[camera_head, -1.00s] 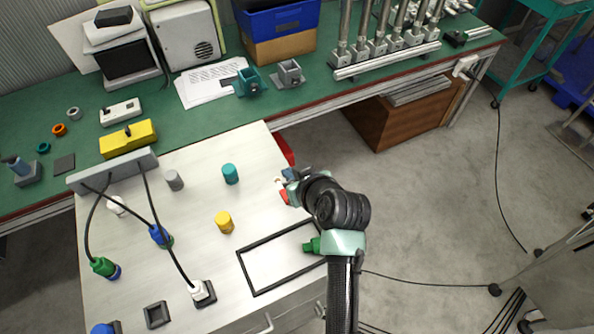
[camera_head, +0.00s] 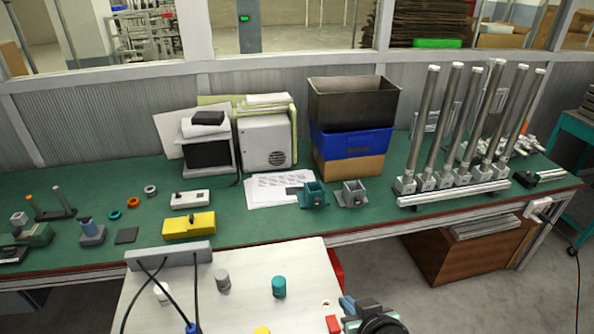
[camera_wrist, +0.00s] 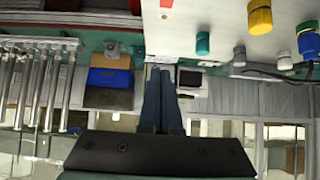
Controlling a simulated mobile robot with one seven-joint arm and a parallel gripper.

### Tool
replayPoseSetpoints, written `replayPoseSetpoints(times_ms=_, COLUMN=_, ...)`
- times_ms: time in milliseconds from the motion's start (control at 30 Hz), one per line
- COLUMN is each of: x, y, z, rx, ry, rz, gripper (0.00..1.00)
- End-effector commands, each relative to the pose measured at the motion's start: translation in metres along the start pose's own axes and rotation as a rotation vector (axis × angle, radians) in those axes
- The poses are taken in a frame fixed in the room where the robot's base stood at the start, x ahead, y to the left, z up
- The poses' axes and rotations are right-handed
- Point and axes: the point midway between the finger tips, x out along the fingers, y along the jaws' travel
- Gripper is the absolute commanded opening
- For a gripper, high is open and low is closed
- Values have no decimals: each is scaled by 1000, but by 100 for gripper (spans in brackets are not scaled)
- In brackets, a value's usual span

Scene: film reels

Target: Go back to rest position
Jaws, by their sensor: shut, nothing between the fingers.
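My gripper (camera_wrist: 158,72) is shut and empty; its two fingers lie together in the wrist view. In the head view, only the upper part of my arm shows at the bottom edge, beside the right side of the white table (camera_head: 245,270); the fingertips are not clear there. The wrist view is upside down and shows the white table, the workbench and the windows beyond the fingers. Nothing is held.
On the white table stand a teal cylinder (camera_head: 279,287), a grey cylinder (camera_head: 222,280) and a yellow one (camera_head: 262,330). The green workbench (camera_head: 260,222) behind holds a yellow block (camera_head: 189,226), stacked bins (camera_head: 352,142) and several upright metal tubes (camera_head: 452,125).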

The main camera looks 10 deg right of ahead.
Motion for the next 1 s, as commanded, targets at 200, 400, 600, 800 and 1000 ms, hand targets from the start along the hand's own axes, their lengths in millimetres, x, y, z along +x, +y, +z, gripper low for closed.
replayPoseSetpoints(times_ms=200, x=-15, y=-5, z=-61, rx=-38, ry=129, rz=51, gripper=0)
replayPoseSetpoints(times_ms=400, x=-77, y=-33, z=-193, rx=-86, ry=461, rz=132, gripper=0)
replayPoseSetpoints(times_ms=600, x=-178, y=-80, z=-299, rx=-90, ry=836, rz=152, gripper=0)
replayPoseSetpoints(times_ms=800, x=-300, y=-129, z=-360, rx=-57, ry=1207, rz=110, gripper=0)
replayPoseSetpoints(times_ms=1000, x=-385, y=-156, z=-375, rx=-17, ry=1444, rz=57, gripper=0)
